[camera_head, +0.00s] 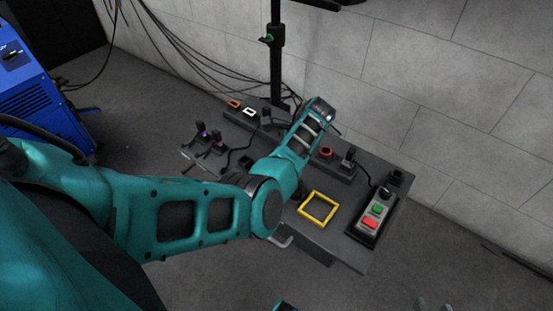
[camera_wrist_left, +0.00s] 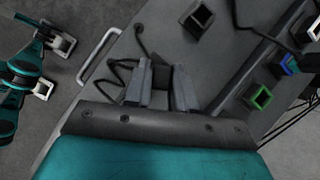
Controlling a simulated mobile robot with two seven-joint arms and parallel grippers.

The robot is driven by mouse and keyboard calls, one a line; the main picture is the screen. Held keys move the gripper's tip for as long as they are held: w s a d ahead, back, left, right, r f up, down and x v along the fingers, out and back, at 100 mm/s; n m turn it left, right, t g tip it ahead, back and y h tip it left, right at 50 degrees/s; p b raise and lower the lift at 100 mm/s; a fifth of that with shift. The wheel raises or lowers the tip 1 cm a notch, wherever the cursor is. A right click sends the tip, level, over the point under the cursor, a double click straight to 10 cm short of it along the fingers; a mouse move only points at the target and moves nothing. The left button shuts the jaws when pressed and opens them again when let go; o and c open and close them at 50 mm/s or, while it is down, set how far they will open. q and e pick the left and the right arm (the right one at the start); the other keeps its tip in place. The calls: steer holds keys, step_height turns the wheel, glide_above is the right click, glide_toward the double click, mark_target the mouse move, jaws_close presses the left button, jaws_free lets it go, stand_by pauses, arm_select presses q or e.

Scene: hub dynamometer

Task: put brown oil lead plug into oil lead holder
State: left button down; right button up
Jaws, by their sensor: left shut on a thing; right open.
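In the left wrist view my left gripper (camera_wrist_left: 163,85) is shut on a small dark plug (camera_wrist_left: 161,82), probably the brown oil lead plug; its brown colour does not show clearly. A black lead loops beside the fingers. In the head view my left arm covers the middle of the bench and hides the left fingers and the plug. A square, open socket with a dark inside (camera_wrist_left: 198,18) lies ahead of the gripper, apart from it; I cannot tell whether it is the oil lead holder. My right gripper (camera_head: 433,305) shows only partly at the bottom edge, open and empty.
The grey bench (camera_head: 345,247) carries a yellow square frame (camera_head: 318,208) and a box with red and green buttons (camera_head: 372,215). Green (camera_wrist_left: 260,97) and blue (camera_wrist_left: 288,65) sockets stand on a block. A metal handle (camera_wrist_left: 99,55) edges the bench. A blue machine (camera_head: 35,90) stands left.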

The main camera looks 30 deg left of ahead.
arm_select(q)
steer(key=shift+f, duration=0.25)
steer(key=shift+f+b, duration=0.75)
steer(key=shift+f, duration=0.4)
steer(key=shift+r, duration=0.1)
steer(key=c, duration=0.8)
jaws_free()
steer(key=shift+c, duration=0.2)
steer(key=p+v, duration=0.4)
steer(key=v, duration=0.9)
steer(key=shift+p, duration=0.3)
